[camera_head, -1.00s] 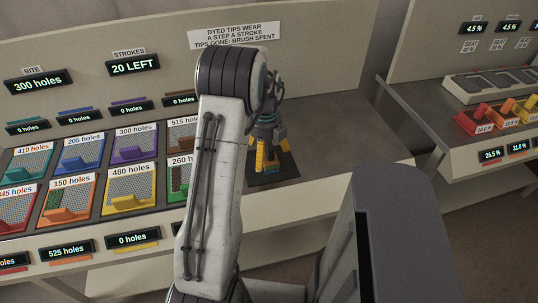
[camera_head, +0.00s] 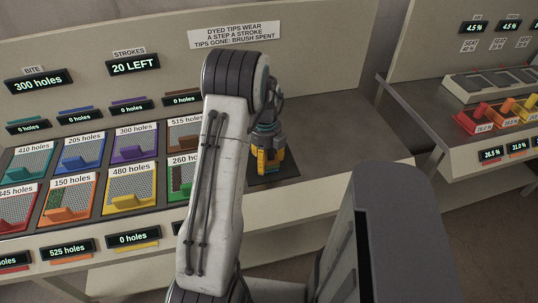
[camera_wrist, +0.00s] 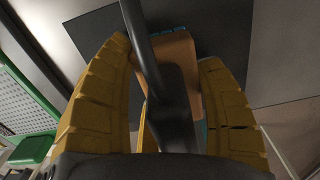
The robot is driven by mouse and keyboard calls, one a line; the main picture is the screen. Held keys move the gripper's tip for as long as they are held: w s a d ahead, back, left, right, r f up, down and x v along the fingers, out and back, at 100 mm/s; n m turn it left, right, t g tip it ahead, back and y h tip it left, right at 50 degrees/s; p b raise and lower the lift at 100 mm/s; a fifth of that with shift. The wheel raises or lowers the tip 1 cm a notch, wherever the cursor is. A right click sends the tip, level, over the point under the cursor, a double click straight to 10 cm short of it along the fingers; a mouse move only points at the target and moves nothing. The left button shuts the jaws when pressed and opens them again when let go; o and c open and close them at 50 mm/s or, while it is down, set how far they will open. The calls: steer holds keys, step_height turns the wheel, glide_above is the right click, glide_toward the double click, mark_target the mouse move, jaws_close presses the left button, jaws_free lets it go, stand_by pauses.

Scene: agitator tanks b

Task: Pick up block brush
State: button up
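The block brush (camera_wrist: 180,55) has a tan body with teal at its far end and lower edge in the wrist view. It is on the dark pad (camera_head: 285,174) at the right of the bench. My gripper (camera_head: 268,163) is over the pad, pointing down, with its yellow fingers close together around the brush. In the wrist view the fingers of my gripper (camera_wrist: 170,75) lie along both sides of the brush and appear to press on it. A dark bar of my gripper hides the middle of the brush. In the head view the brush is mostly hidden by the fingers.
Left of the pad stand several coloured trays with perforated plates, such as the yellow one (camera_head: 129,190) and the green one (camera_head: 180,181). A sign (camera_head: 237,35) is on the back panel. The bench right of the pad is clear. A second bench (camera_head: 455,125) stands at right.

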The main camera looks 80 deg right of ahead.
steer(key=c, duration=0.6)
steer(key=shift+r, duration=0.1)
steer(key=shift+c, duration=0.3)
steer(key=shift+d+r, duration=0.1)
steer(key=shift+r, duration=0.4)
steer(key=r, duration=0.1)
steer(key=s+r, duration=0.1)
steer(key=r, duration=0.1)
steer(key=shift+d+r, duration=0.2)
steer(key=shift+r, duration=0.05)
steer(key=s+d+r, duration=0.5)
steer(key=s+r, duration=0.1)
steer(key=s, duration=0.3)
steer(key=shift+s+r, duration=0.15)
